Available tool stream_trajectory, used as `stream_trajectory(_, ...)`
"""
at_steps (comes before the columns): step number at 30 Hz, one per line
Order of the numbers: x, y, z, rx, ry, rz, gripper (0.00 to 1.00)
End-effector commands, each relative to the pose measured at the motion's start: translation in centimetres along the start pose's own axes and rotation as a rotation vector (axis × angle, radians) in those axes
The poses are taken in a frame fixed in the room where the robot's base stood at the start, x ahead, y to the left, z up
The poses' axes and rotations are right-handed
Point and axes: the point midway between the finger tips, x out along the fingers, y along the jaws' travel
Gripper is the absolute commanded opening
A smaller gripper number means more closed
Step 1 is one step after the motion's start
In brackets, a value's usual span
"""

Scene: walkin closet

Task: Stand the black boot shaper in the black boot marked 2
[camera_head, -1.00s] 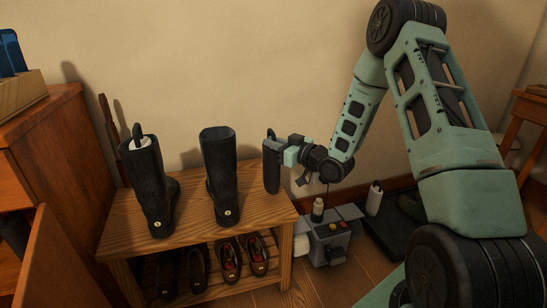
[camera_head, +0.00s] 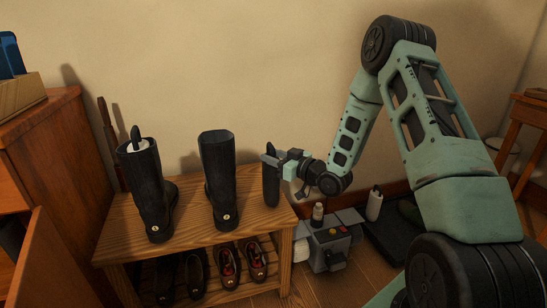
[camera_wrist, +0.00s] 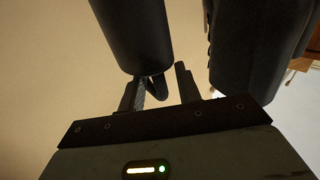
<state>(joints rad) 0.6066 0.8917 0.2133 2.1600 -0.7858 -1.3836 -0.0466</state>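The black boot shaper (camera_head: 271,187) is upright at the right end of the bench. My gripper (camera_head: 275,160) holds it at the top. In the wrist view its dark cylinder (camera_wrist: 132,35) lies beyond my fingers, with its handle between the fingertips (camera_wrist: 157,88). I cannot tell whether its lower end touches the bench. An upright black boot (camera_head: 219,180) with an open, empty-looking top stands to its left, apart from it. Another black boot (camera_head: 150,192) at the far left has a white shaper with a black handle (camera_head: 136,138) in it. Both boots bear small round marks, too small to read.
The wooden bench (camera_head: 190,235) has dark shoes on its lower shelf (camera_head: 228,264). A wooden cabinet (camera_head: 62,165) is at the left, close to the left boot. A grey box with buttons (camera_head: 329,246) and a white bottle (camera_head: 374,204) are on the floor to the right.

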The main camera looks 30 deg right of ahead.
Motion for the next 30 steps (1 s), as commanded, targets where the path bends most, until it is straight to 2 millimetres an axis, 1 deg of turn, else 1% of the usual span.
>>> stream_trajectory(2, 0.0, 0.0, -0.6, 0.0, 0.0, 0.0, 0.34)
stream_trajectory(5, -1.3, 0.1, -0.3, 0.001, -0.003, 0.003, 0.34)
stream_trajectory(15, -8.3, 0.1, -0.3, 0.003, -0.004, 0.004, 0.34)
stream_trajectory(19, -10.4, 0.1, -0.3, 0.002, -0.003, 0.003, 0.34)
stream_trajectory(21, -11.1, 0.1, -0.3, 0.002, -0.001, 0.002, 0.34)
stream_trajectory(25, -11.9, 0.0, -0.3, 0.001, -0.001, 0.001, 0.34)
stream_trajectory(28, -12.0, -0.1, -0.3, -0.001, -0.003, -0.001, 0.34)
stream_trajectory(30, -11.4, -0.5, -0.3, -0.008, -0.022, -0.011, 0.34)
